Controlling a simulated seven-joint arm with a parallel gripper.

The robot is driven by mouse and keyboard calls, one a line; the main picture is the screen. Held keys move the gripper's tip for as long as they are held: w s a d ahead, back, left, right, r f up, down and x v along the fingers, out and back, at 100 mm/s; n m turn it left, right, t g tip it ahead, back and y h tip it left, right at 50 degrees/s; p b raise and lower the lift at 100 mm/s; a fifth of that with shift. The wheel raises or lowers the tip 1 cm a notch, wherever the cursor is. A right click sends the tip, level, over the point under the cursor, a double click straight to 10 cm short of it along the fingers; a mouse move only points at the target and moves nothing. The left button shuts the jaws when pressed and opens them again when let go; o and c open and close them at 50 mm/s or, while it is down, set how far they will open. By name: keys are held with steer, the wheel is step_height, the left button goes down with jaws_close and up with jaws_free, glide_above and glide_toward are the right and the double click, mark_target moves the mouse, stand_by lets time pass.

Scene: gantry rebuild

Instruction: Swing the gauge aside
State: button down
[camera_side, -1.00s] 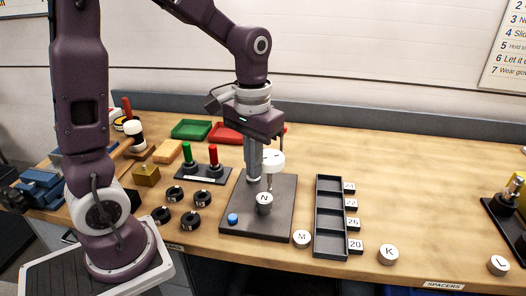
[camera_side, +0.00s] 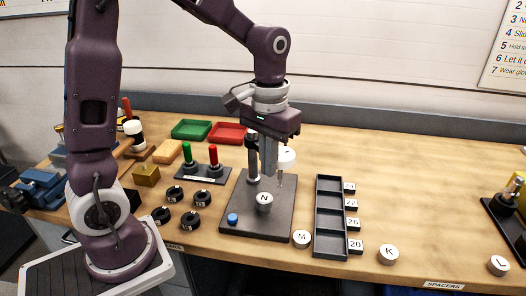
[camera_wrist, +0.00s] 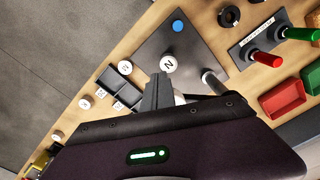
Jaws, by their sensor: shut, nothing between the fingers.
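The gauge (camera_side: 287,154) is a white round dial with a thin stem pointing down, carried beside a dark post (camera_side: 252,160) on a dark base plate (camera_side: 285,215). My gripper (camera_side: 268,172) is shut and empty, fingers pointing down between the post and the dial, close against the dial's left side; I cannot tell if they touch. A round spacer marked N (camera_side: 264,199) stands on the plate below and left of the stem. In the wrist view, the shut fingers (camera_wrist: 160,85) show near spacer N (camera_wrist: 168,64), and my gripper body hides most of the gauge.
A blue button (camera_side: 232,218) is at the plate's front left. A compartment tray (camera_side: 330,246) and spacer M (camera_side: 301,238) stand right of the plate. Red and green handled gauges (camera_side: 204,172) stand to the left, with black rings in front.

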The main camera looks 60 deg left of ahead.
mark_target(294, 154)
steer(key=shift+w+d, duration=0.25)
steer(key=shift+w, duration=0.45)
steer(key=shift+w+d, duration=0.15)
steer(key=shift+w, duration=1)
steer(key=shift+w, duration=1.2)
